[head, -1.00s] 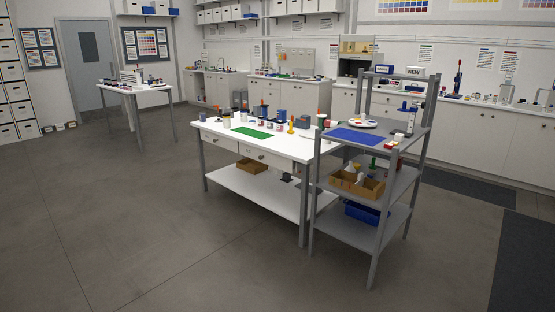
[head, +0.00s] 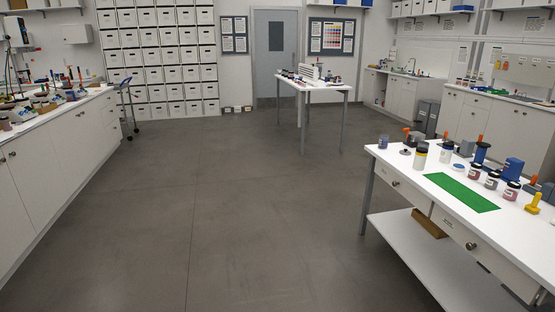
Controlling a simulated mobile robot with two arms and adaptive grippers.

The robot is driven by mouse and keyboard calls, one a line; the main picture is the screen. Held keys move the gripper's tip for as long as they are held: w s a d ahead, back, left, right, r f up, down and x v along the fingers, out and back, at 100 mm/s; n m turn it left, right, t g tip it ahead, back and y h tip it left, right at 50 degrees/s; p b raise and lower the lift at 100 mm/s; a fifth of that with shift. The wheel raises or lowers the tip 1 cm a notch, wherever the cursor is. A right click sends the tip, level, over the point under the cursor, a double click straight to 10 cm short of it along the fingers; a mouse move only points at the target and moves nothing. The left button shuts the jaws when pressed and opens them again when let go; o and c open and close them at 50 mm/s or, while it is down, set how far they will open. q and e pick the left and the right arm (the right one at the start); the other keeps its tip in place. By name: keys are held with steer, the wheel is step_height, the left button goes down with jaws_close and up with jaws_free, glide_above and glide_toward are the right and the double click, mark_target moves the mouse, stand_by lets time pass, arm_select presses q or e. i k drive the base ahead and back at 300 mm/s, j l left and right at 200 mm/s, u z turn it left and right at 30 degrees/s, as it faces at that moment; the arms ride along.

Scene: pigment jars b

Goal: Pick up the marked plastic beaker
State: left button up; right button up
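I cannot make out a marked plastic beaker for sure; the vessels in view are too small to read. Several jars and small vessels stand on the white table at the right (head: 405,172). Among them are a small bluish-grey vessel (head: 383,142) at the table's far left corner, a pale jar with a dark lid (head: 420,158), and a whitish vessel (head: 445,153) behind it. A green mat (head: 462,192) lies in front of them. Neither of my grippers is in view.
A long cluttered counter (head: 60,165) runs along the left. A small white table (head: 318,87) with items stands at the back, before a grey door (head: 275,60). Shelves of white boxes (head: 160,60) line the back wall. The grey floor between is clear.

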mark_target(383, 140)
steer(key=i+z, duration=0.1)
steer(key=i, duration=0.4)
steer(key=i+j, duration=0.15)
steer(key=i, duration=0.35)
steer(key=i+j+z, duration=0.15)
steer(key=i, duration=0.4)
